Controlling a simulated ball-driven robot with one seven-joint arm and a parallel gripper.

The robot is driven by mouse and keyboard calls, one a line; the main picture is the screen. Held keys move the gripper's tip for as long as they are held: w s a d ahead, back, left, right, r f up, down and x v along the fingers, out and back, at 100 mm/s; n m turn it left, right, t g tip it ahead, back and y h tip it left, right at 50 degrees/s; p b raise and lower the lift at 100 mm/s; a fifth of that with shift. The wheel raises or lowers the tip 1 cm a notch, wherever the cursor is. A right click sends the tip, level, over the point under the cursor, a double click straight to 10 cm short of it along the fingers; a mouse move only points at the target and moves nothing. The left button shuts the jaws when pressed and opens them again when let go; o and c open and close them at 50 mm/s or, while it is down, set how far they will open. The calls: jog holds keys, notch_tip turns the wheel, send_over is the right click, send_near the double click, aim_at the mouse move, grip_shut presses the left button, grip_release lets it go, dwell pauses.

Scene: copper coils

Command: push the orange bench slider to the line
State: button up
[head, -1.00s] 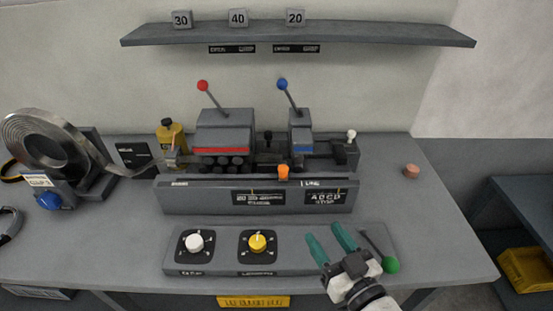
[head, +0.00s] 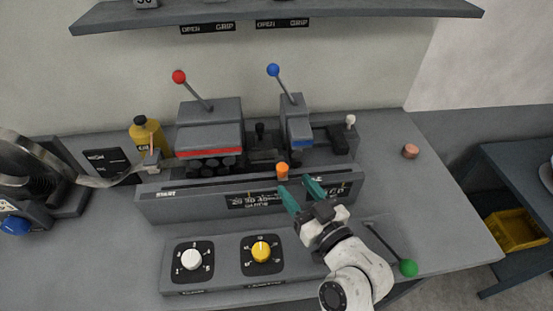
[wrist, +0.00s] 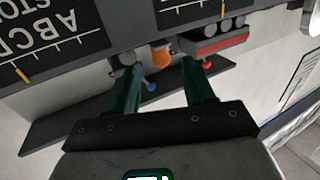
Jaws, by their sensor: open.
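The orange slider (head: 282,170) stands on the top edge of the grey bench machine's front panel (head: 165,208). It also shows in the wrist view (wrist: 161,55), beyond and between my fingers. My gripper (head: 303,188) is open and empty, with its green fingers in front of the panel, close below and to the right of the slider. In the head view I cannot tell whether a finger touches the slider. The line mark is not clear in the head view; my fingers cover part of the panel's right side.
A red-knobbed lever (head: 179,77) and a blue-knobbed lever (head: 273,70) rise behind the panel. A white dial (head: 191,259), a yellow dial (head: 261,251) and a green-knobbed lever (head: 408,268) are at the front. A yellow bottle (head: 148,137) stands at left. The bench's right side is mostly clear.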

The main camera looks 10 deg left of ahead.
aim_at(282, 169)
jog(key=p+x, duration=0.2)
jog(key=x, duration=0.6)
jog(key=shift+w+a, duration=0.15)
jog(key=shift+w, duration=0.15)
grip_shut()
